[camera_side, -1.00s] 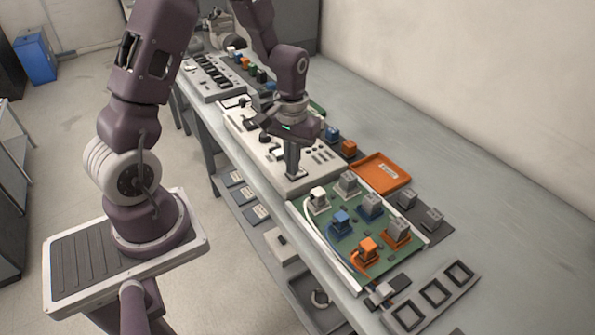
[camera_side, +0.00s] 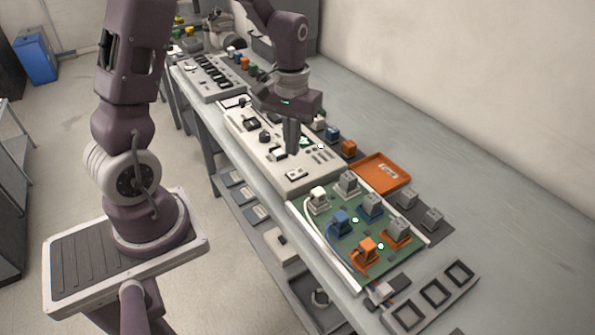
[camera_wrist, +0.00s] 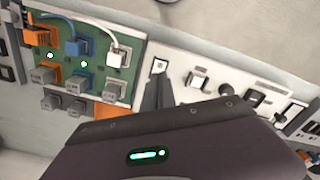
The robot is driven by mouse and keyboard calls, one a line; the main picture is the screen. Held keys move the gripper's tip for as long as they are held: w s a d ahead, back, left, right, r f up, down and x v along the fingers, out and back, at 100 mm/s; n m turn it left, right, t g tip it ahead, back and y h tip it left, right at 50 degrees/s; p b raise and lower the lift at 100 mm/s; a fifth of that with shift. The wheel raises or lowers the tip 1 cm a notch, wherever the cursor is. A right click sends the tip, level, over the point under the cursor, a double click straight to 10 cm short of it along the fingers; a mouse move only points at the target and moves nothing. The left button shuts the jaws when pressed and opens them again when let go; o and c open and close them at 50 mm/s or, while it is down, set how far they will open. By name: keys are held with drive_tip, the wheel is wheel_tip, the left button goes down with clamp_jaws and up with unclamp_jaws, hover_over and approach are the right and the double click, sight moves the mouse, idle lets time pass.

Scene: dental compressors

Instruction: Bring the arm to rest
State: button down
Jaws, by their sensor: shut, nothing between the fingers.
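My gripper (camera_side: 291,150) is shut and empty. It points down above the white control panel (camera_side: 262,150), left of the green board. In the wrist view its fingers (camera_wrist: 157,97) show in front of the white panel (camera_wrist: 225,85), beside a small square switch. The green board (camera_side: 386,262) carries white, blue, orange and grey plug blocks. Two small lights glow on it, one near the blue plug (camera_side: 341,222) and one near the orange plug (camera_side: 366,250). The gap between my fingertips and the panel cannot be judged exactly.
An orange tray (camera_side: 381,168) lies behind the green board. Loose blue (camera_side: 332,133) and orange (camera_side: 349,148) blocks stand behind the panel. A rack of square frames (camera_side: 432,293) lies at the front right.

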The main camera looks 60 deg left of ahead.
drive_tip(key=shift+r, duration=0.45)
